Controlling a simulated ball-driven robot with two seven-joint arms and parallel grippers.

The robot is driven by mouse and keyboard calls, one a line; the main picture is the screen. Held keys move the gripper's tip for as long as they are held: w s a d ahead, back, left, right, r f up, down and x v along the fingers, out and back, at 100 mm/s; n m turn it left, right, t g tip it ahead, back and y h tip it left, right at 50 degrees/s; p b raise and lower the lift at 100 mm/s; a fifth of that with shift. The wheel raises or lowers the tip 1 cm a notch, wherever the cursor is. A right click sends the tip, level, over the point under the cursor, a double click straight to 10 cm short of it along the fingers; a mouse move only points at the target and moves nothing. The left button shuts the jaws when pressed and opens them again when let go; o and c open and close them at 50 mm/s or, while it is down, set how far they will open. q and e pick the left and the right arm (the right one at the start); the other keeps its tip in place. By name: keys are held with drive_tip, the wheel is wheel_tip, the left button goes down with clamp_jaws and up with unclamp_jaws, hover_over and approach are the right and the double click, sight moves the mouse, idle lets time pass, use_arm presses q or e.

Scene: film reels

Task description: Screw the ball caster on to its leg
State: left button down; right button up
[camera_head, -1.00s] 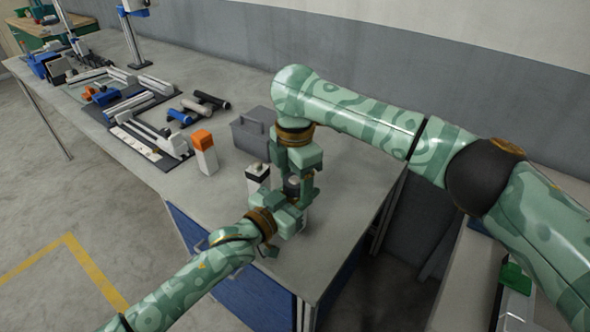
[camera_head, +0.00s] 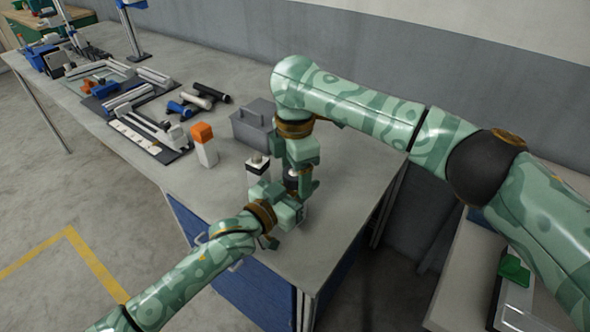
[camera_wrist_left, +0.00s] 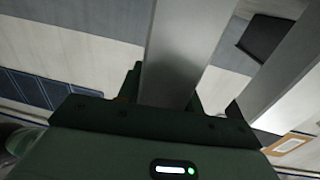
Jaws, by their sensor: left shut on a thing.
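My left gripper (camera_head: 287,211) comes in from the left over the near corner of the workbench. It is shut on a grey square-section post, which looks like the leg (camera_wrist_left: 185,55) and stands between the fingers in the left wrist view. My right gripper (camera_head: 303,184) points down just above the left one. A small dark and pale part, probably the ball caster (camera_head: 292,177), shows between its fingers. The grippers hide most of this part and the leg, so I cannot tell whether the two touch or whether the right fingers press on it.
A pale block with a black top (camera_head: 258,167) stands close to the left of the grippers. An orange-capped bottle (camera_head: 203,145) and a grey toolbox (camera_head: 254,124) stand behind. Several frame parts lie farther back on the workbench (camera_head: 345,213), whose right side is clear.

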wheel_tip(320, 180, up, 12)
idle(0.6)
use_arm(q)
drive_tip(key=c, duration=0.9)
unclamp_jaws()
drive_tip(key=shift+o, duration=0.2)
drive_tip(key=p+v, duration=0.3)
drive_tip(key=v, duration=1.3)
drive_tip(key=shift+p, duration=0.4)
use_arm(e)
drive_tip(key=shift+s+r, duration=0.15)
drive_tip(key=shift+r, duration=1.1)
drive_tip(key=shift+s+r, duration=0.15)
drive_tip(key=shift+r, duration=1.1)
